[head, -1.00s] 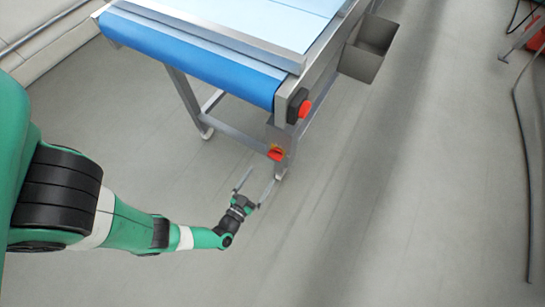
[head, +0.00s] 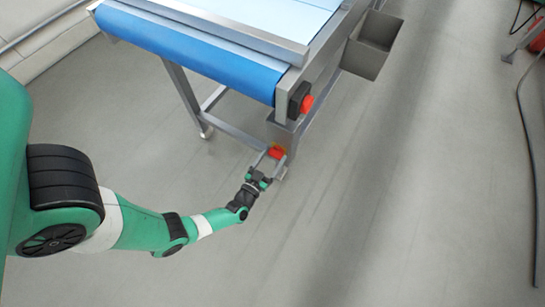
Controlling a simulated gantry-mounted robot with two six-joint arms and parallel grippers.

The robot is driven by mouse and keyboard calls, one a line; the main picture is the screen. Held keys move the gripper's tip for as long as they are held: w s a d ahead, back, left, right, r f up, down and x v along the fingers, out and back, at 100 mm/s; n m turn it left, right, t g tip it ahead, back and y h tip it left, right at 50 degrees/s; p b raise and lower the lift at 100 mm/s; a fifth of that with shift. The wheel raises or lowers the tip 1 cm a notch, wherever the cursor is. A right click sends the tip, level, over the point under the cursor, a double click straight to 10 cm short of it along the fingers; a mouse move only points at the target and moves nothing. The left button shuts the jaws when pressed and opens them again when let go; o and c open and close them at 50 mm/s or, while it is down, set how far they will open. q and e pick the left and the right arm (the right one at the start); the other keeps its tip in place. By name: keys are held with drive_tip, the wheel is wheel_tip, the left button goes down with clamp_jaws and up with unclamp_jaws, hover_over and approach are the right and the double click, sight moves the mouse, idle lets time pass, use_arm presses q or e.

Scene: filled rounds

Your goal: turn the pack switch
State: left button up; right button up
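A red switch with some yellow around it (head: 277,151), which looks like the pack switch, sits low on the grey box at the conveyor's near leg. My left gripper (head: 271,161) is just in front of it, fingers spread, with one fingertip towards each side of the switch. The fingers look open; whether they touch the switch cannot be told. The gripper hides the lower part of the switch and box. My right gripper is not in view.
The conveyor (head: 200,53) with a blue belt end stands above the switch. A red button (head: 307,104) on a black housing is higher on its frame. A grey bin (head: 370,45) hangs at its right side. The floor around is clear; a dark cable (head: 529,150) lies far right.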

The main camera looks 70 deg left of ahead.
use_arm(q)
drive_tip(key=c, duration=0.9)
drive_tip(key=shift+c, duration=0.2)
drive_tip(key=shift+s+a+n, duration=0.1)
drive_tip(key=shift+n, duration=2.7)
drive_tip(key=o, duration=1.4)
